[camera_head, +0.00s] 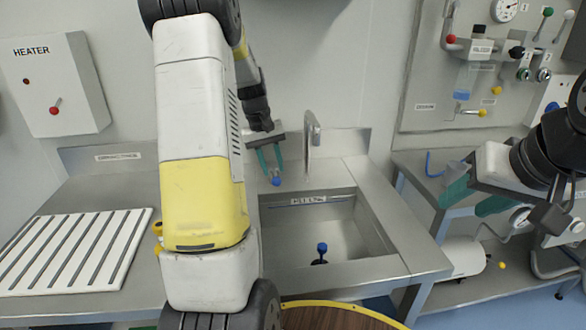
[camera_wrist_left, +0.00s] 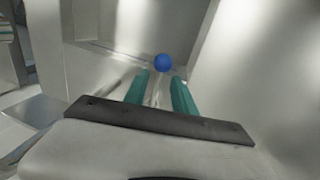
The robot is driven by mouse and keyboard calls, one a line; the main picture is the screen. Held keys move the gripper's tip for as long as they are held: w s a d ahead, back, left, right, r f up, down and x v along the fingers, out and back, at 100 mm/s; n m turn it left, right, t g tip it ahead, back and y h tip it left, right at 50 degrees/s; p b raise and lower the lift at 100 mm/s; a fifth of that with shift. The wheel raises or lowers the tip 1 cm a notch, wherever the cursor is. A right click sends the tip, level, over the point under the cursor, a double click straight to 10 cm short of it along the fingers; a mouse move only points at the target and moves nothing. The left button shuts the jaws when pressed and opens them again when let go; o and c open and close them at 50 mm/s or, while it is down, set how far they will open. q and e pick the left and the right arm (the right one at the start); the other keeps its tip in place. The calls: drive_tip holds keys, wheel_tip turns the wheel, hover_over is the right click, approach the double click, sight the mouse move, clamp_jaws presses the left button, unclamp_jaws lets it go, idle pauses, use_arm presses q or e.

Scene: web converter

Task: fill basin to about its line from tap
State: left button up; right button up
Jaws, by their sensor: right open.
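The steel basin (camera_head: 375,237) is sunk in the bench, with a label and a thin blue line (camera_head: 308,204) on its back wall. A black plug with a blue knob (camera_head: 322,249) stands at the basin floor; I cannot tell if it seals. I see no water in the basin. The tap (camera_head: 312,132) rises behind it, with no visible stream. My left gripper (camera_head: 271,170) is open left of the tap. A blue ball knob (camera_head: 276,181) lies just beyond its fingertips; it also shows in the left wrist view (camera_wrist_left: 162,62). My right gripper (camera_head: 474,199) is open, away at the right.
A ribbed white drainboard (camera_head: 75,250) lies on the bench at left. A heater box (camera_head: 58,85) hangs on the left wall. A panel with valves and a gauge (camera_head: 480,70) is at right, above a lower bench. A round wooden top (camera_head: 335,318) stands in front of the basin.

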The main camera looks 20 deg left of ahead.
sight(275, 174)
use_arm(q)
drive_tip(key=shift+w+d+f, duration=0.1)
drive_tip(key=shift+d+f, duration=0.05)
drive_tip(key=shift+f, duration=0.75)
drive_tip(key=shift+w+d+f, duration=0.1)
drive_tip(key=shift+f, duration=0.8)
clamp_jaws()
drive_tip(key=shift+r, duration=0.1)
